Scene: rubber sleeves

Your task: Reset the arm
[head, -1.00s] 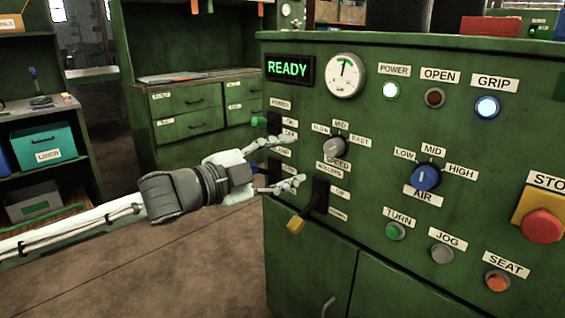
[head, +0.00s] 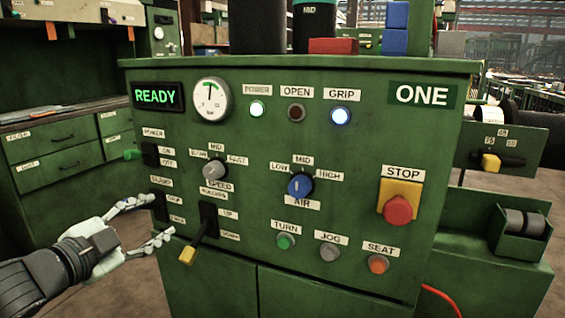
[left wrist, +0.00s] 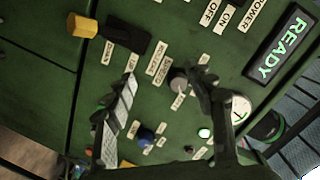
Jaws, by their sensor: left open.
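My left gripper (head: 160,216) is open and empty in front of the lower left of the green control panel (head: 250,205). Its two pale fingers point right, near the left black switch (head: 159,207) and the yellow-tipped rollers lever (head: 187,255). I cannot tell whether they touch the panel. In the left wrist view the fingers of the left gripper (left wrist: 163,80) stand apart with the panel behind them. The rollers lever's yellow knob (left wrist: 82,26) shows at the upper left there. My right gripper is not in view.
The panel carries a lit READY display (head: 157,96), a gauge (head: 211,100), a speed knob (head: 214,171), a blue air knob (head: 299,186) and a red stop button (head: 398,209). Power and grip lamps are lit. A drawer bench (head: 65,160) stands behind at left; floor shows at lower left.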

